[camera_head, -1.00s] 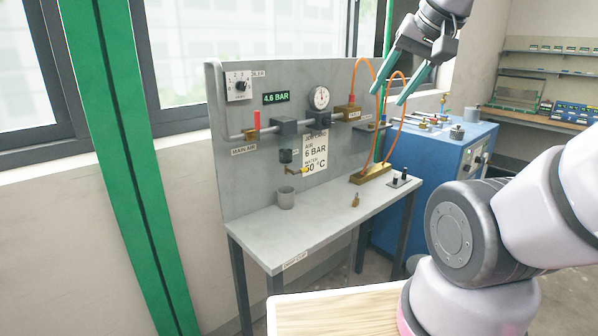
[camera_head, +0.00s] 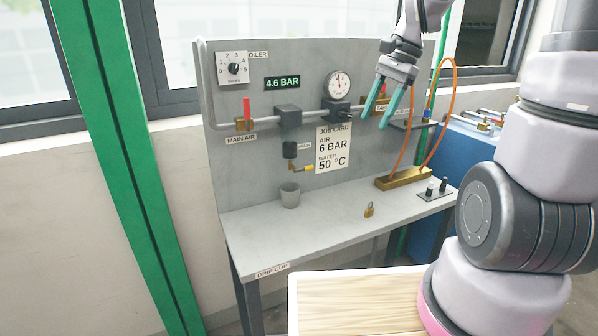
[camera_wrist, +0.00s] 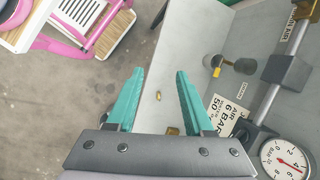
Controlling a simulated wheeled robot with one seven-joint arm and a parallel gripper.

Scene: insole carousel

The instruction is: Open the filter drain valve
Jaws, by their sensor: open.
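The filter drain valve (camera_head: 302,168) is a small brass fitting with a yellow handle under the dark filter bowl (camera_head: 289,150) on the upright panel. The handle points sideways to the right in the head view. In the wrist view the valve (camera_wrist: 216,65) shows beside the dark bowl (camera_wrist: 245,66), right of the fingers. My gripper (camera_head: 373,122) is open and empty, its teal fingers pointing down. In the head view it appears right of the job card and above the valve's height. In the wrist view, bench top shows between the fingertips (camera_wrist: 160,72). Nothing touches the valve.
A grey drip cup (camera_head: 290,196) stands on the bench below the valve. The job card (camera_head: 334,149) and pressure gauge (camera_head: 339,85) are on the panel. Orange hoses (camera_head: 448,110) loop at the right above a brass manifold (camera_head: 404,178).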

